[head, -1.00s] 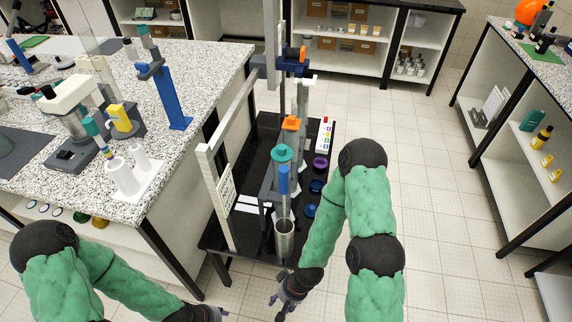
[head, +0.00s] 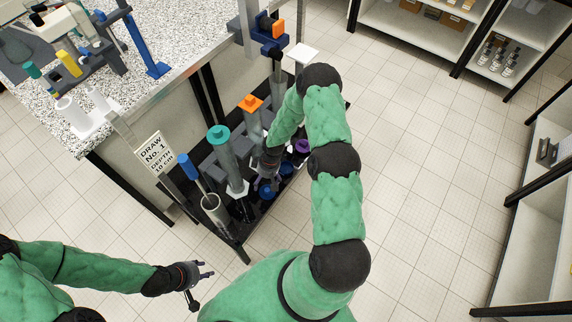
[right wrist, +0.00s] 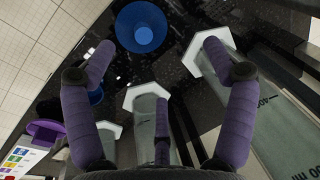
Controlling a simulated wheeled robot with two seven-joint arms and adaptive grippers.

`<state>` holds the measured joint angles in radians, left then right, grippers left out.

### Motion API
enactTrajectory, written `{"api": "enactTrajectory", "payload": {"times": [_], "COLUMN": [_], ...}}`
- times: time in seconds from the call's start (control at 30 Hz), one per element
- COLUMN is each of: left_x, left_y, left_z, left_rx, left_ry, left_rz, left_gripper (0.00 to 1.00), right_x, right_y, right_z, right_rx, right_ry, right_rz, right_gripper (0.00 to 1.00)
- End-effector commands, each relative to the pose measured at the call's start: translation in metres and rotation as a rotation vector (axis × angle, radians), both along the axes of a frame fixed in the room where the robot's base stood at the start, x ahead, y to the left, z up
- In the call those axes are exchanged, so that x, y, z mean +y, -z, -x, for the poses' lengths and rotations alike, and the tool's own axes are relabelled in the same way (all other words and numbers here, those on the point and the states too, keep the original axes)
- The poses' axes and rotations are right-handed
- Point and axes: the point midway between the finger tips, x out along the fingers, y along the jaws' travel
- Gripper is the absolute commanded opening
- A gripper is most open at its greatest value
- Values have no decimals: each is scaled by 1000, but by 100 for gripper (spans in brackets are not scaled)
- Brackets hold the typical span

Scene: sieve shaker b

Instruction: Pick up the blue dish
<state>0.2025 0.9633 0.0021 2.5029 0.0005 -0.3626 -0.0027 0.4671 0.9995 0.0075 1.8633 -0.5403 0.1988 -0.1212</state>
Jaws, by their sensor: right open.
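A blue dish (head: 267,193) sits on the dark low bench near its front right edge. It also shows at the top of the right wrist view (right wrist: 141,27), beyond my fingertips and apart from them. A second blue dish (head: 286,168) is just behind it, and in the right wrist view (right wrist: 96,96) it is partly hidden by my left-hand finger. My right gripper (head: 266,182) is open and empty, above the bench close to the blue dishes. Its spread purple fingers show in the right wrist view (right wrist: 160,72). My left gripper (head: 203,276) looks open and empty, over the floor.
A purple dish (head: 302,146) is further back on the bench. Clear cylinders with a teal top (head: 218,134) and an orange top (head: 250,103) stand left of the dishes. A grey cylinder (head: 215,212) holds a blue-handled tool. Open floor lies to the right.

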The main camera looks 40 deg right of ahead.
Motion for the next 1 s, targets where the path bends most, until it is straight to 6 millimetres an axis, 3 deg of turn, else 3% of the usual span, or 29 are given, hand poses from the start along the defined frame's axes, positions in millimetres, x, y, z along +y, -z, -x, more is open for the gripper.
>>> {"api": "enactTrajectory", "payload": {"times": [0.03, 0.1, 0.2, 0.3, 0.63, 1.0], "left_x": [0, 0, 0, 0, 0, 0], "left_y": [-12, -18, -23, -25, -15, -7], "left_z": [0, 0, 0, 0, 1, 1], "left_rx": [0, 0, 0, 1, 2, 1], "left_ry": [0, 0, 0, 0, 1, 0], "left_rz": [0, 0, 0, 0, 0, 0], "left_gripper": [40, 40, 40, 40, 40, 40], "right_x": [-33, -70, -111, -134, -141, -137], "right_y": [-9, -13, -20, -22, 21, 51], "right_z": [-11, -20, -27, -29, -29, -31], "right_rx": [-1, 6, 19, 30, 34, 33], "right_ry": [-21, -55, -86, -103, -109, -109], "right_rz": [45, 103, 167, 204, 216, 216], "right_gripper": [85, 85, 85, 85, 85, 85]}}
